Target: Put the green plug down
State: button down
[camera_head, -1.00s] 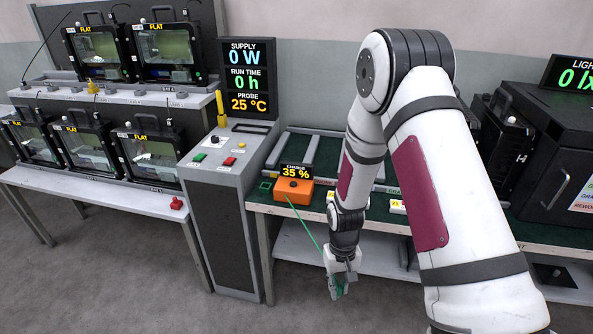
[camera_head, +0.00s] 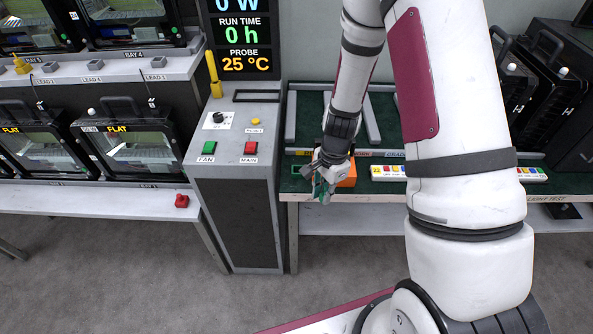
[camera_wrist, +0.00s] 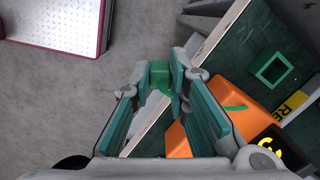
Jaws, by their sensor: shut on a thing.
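The green plug (camera_wrist: 160,76) sits between the fingertips of my gripper (camera_wrist: 161,86) in the wrist view. My gripper is shut on it, with its teal pads on both sides. The plug is over the table's front edge, apart from the green square frame (camera_wrist: 272,68) on the dark green top. In the head view my gripper (camera_head: 322,188) is at the front edge, in front of the orange charger box (camera_head: 348,174), which it partly hides. A green cable piece (camera_wrist: 235,108) shows against the orange box (camera_wrist: 248,100).
The grey control console (camera_head: 240,170) stands close left of my gripper. A white strip with coloured marks (camera_head: 388,172) lies right of the orange box. A red plug-like thing (camera_head: 182,201) sits on the left bench (camera_head: 100,202). The floor in front is clear.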

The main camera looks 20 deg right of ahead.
jog(key=r+m, duration=0.1)
jog(key=m, duration=0.1)
jog(key=r+m, duration=0.1)
jog(key=m, duration=0.1)
jog(key=d+r+m, duration=0.1)
jog(key=m, duration=0.1)
jog(key=shift+s+r+t+p, duration=0.2)
jog(key=shift+s+t+p, duration=0.1)
jog(key=shift+s+p, duration=0.1)
jog(key=w+a+b, duration=0.1)
jog(key=w+b, duration=0.1)
jog(key=w, duration=0.3)
jog(key=w+a+f+b, duration=0.1)
jog(key=w+b, duration=0.1)
jog(key=w, duration=0.2)
jog(key=w+a+b, duration=0.1)
jog(key=w+b, duration=0.1)
jog(key=w, duration=0.3)
jog(key=shift+w+a+f+b, duration=0.25)
jog(key=shift+w+a+b, duration=0.05)
jog(key=shift+w, duration=0.05)
jog(key=f+b, duration=0.1)
jog(key=f, duration=0.1)
jog(key=f+b, duration=0.1)
jog(key=shift+w+f, duration=0.2)
jog(key=shift+f, duration=0.15)
jog(key=shift+r, duration=0.1)
jog(key=c, duration=1.5)
grip_release()
jog(key=shift+c, duration=0.2)
